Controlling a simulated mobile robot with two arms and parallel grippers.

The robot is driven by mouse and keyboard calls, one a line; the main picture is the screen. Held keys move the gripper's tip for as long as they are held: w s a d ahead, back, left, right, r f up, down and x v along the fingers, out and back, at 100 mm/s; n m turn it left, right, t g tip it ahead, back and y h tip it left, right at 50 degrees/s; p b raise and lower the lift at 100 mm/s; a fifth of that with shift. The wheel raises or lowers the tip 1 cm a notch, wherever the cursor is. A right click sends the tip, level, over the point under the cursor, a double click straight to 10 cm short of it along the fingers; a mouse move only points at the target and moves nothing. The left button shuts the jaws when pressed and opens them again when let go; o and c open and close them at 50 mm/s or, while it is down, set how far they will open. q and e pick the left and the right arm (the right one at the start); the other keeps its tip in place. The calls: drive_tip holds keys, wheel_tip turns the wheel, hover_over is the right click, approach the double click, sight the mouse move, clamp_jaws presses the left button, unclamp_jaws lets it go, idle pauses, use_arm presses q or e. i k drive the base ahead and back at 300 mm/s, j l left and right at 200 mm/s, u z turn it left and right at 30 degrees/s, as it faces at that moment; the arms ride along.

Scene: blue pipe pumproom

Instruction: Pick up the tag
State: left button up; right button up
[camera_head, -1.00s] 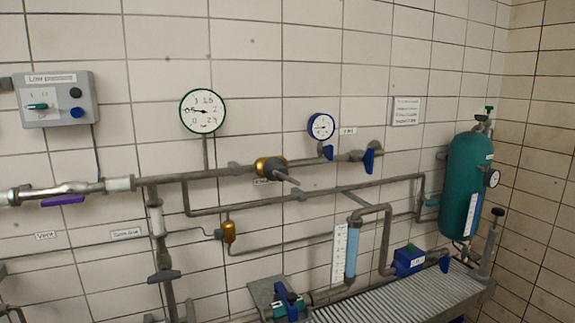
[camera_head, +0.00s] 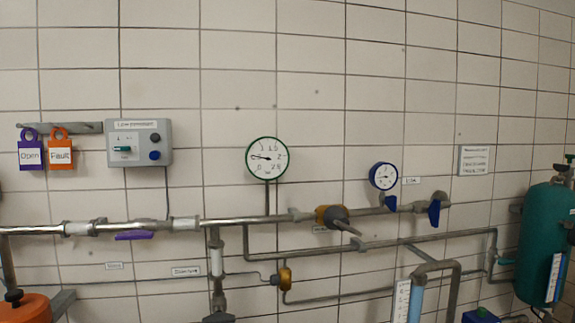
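Two tags hang side by side from a grey rail (camera_head: 85,128) on the tiled wall at the left. The purple tag (camera_head: 30,155) reads "Open". The orange tag (camera_head: 61,154) reads "Fault". Neither of my grippers shows in the head view.
A grey control box (camera_head: 140,143) is just right of the tags. Pipes (camera_head: 270,219) run along the wall below, with a green-rimmed gauge (camera_head: 267,158) and a blue gauge (camera_head: 383,176) above them. An orange vessel (camera_head: 25,307) is at lower left and a teal tank (camera_head: 545,240) at right.

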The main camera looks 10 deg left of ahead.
sight(60, 152)
drive_tip(key=u, duration=1.4)
